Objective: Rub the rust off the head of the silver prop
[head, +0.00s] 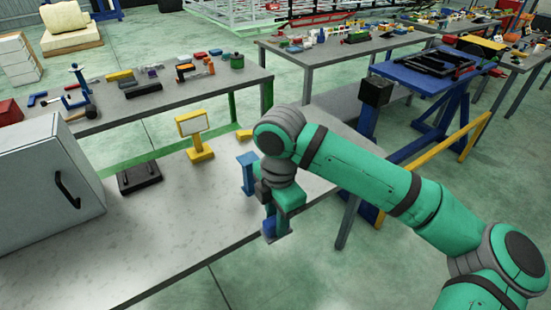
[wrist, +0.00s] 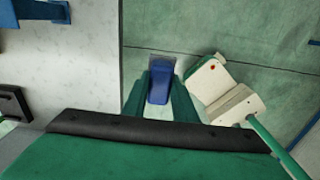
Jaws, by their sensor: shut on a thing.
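My gripper (head: 272,217) is shut on a blue block (head: 269,229) with a pale grey, flat end. In the wrist view the block (wrist: 160,86) sits between the two green fingers, its grey end pointing away from the palm. The gripper is at the right edge of the grey-topped table (head: 195,235); in the wrist view the block is over the green floor, just past that edge. I cannot pick out the silver prop or any rust in either view.
On the table stand a blue post (head: 247,174), a yellow stand with a cream panel (head: 194,130), a black flat object (head: 139,178) and a white cabinet (head: 45,185). The front middle is bare. A blue-framed bench (head: 425,80) stands behind my arm.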

